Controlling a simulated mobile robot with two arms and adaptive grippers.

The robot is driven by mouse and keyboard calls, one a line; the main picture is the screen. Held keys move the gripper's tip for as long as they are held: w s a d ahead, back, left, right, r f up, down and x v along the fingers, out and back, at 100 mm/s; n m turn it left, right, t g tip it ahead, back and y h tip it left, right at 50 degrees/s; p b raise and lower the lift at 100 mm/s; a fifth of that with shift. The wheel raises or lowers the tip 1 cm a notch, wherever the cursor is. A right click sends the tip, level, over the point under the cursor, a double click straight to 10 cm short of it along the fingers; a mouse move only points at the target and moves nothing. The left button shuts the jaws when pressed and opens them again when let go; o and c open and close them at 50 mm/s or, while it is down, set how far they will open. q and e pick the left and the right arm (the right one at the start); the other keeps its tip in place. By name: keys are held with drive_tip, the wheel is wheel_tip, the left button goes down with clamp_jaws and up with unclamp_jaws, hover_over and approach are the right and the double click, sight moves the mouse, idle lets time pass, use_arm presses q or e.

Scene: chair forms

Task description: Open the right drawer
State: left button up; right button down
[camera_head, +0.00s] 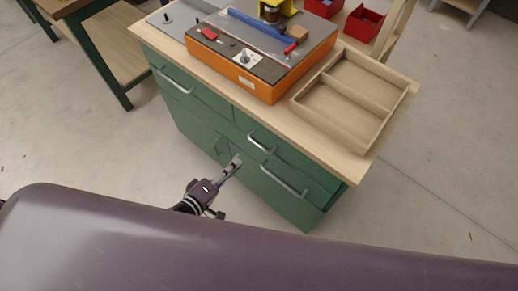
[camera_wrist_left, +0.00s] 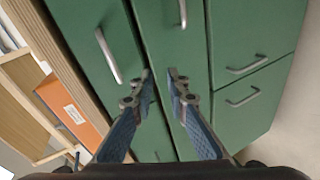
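The green cabinet (camera_head: 190,118) has a wide left drawer with a silver handle (camera_head: 176,81). On its right side, an upper silver handle (camera_head: 261,143) and a lower one (camera_head: 283,182) show, on drawer fronts that look shut. My left gripper (camera_head: 233,162) is in front of the cabinet, below and left of these handles. In the left wrist view, the fingers of my left gripper (camera_wrist_left: 159,76) are apart with nothing between them. A drawer handle (camera_wrist_left: 107,55) lies left of the fingertips there, and another handle (camera_wrist_left: 182,12) is above them. My right gripper is out of view.
An orange machine (camera_head: 255,84) and a wooden divided tray (camera_head: 323,117) stand on the cabinet top. Red bins (camera_head: 362,23) are behind. Another bench (camera_head: 88,35) stands at the left. The floor (camera_head: 450,150) right of the cabinet is clear.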

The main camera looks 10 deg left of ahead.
use_arm(q)
drive_tip(key=n+h, duration=0.1)
drive_tip(key=h, duration=0.1)
approach(259, 145)
drive_tip(key=w+f, duration=0.2)
drive_tip(key=d, duration=0.1)
drive_tip(key=shift+t, duration=0.4)
drive_tip(key=x, duration=0.7)
drive_tip(key=shift+w+d+r+b, duration=0.1)
drive_tip(key=shift+w+d+b, duration=0.1)
drive_tip(key=shift+d+b, duration=0.15)
clamp_jaws()
drive_tip(key=shift+a, duration=0.1)
